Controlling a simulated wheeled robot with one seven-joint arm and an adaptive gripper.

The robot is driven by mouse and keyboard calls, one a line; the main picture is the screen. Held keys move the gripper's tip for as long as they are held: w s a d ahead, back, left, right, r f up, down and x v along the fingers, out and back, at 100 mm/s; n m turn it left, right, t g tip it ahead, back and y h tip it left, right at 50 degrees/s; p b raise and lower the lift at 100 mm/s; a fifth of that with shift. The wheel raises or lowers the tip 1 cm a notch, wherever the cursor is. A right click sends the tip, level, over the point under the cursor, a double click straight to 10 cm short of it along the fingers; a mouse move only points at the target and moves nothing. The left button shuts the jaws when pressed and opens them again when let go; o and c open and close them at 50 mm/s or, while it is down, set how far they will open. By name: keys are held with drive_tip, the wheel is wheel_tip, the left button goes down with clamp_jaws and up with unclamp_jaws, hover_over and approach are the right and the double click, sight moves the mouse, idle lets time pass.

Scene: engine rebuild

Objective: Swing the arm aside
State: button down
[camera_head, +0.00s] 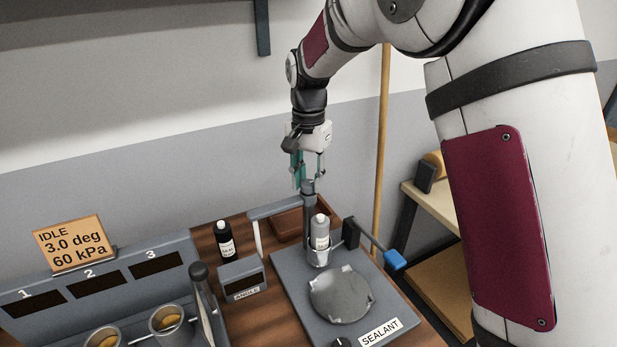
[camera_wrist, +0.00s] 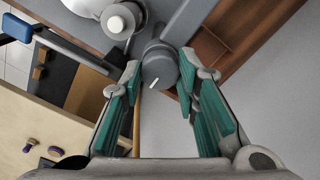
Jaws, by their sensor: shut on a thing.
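The sealant station (camera_head: 290,285) is a grey plate with a round metal disc (camera_head: 341,294) on it. A grey post (camera_head: 309,225) stands at its back. A grey horizontal arm (camera_head: 278,208) reaches left from the post, with a pale nozzle (camera_head: 257,238) hanging at its end, left of the disc. My gripper (camera_head: 309,180) points down over the post top. In the wrist view, its green-padded fingers (camera_wrist: 160,78) are shut on the round grey knob (camera_wrist: 157,62) with a white mark. The arm runs up and right from there (camera_wrist: 188,20). The fingers partly hide the knob in the head view.
A white-capped bottle (camera_head: 321,232) stands beside the post. A lever with a blue end (camera_head: 395,260) sticks out right. A black bottle (camera_head: 224,240), an angle box (camera_head: 243,278) and a brown tray (camera_head: 288,228) are close by. A wooden bench (camera_head: 436,205) stands at right.

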idle(0.4)
drive_tip(key=c, duration=1.2)
unclamp_jaws()
drive_tip(key=shift+r, duration=0.1)
wheel_tip(320, 180, up, 7)
drive_tip(key=shift+r, duration=0.2)
